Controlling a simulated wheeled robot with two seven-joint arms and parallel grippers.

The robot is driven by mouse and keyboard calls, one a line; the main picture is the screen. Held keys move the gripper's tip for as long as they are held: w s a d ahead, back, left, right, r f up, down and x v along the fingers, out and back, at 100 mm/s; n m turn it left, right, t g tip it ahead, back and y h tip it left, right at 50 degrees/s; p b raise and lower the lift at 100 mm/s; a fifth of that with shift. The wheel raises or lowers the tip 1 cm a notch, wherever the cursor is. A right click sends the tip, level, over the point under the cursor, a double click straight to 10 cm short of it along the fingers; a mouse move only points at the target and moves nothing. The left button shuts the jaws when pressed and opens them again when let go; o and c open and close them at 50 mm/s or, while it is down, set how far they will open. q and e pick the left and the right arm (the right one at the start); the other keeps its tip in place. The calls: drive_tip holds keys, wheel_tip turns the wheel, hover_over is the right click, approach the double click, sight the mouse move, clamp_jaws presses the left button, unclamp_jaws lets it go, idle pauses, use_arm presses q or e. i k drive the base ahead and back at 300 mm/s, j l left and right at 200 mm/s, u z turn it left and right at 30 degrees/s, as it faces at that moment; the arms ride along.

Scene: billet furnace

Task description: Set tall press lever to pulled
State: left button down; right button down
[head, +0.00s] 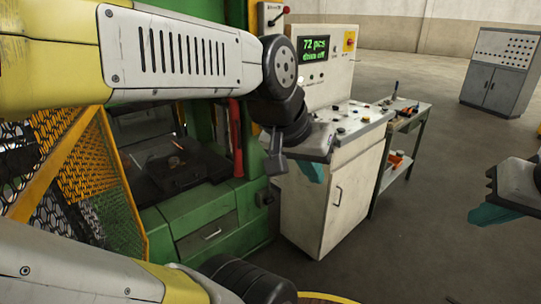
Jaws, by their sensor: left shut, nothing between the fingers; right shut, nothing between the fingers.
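The tall green press (210,215) stands at the left, partly hidden behind my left arm. A small lever (279,17) with a dark knob sits on a pale plate on the press's upper right column. Its knob points up and to the right; I cannot tell its set position. My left gripper (312,171), with a teal tip, is below this lever, in front of the white control cabinet. It is shut and empty, apart from the lever. My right gripper (490,214) is shut and empty at the right edge, far from the press.
The control cabinet (318,215) has a green display (313,48) reading "72 pcs". A side table (405,125) with small items stands to its right. A grey cabinet (497,75) is at the back right. A yellow mesh guard (95,185) is at the left. The right floor is open.

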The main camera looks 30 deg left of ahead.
sight(269, 199)
drive_tip(key=i+j+u, duration=0.4)
drive_tip(key=i, duration=0.3)
drive_tip(key=i+j+u, duration=0.15)
drive_tip(key=i, duration=0.2)
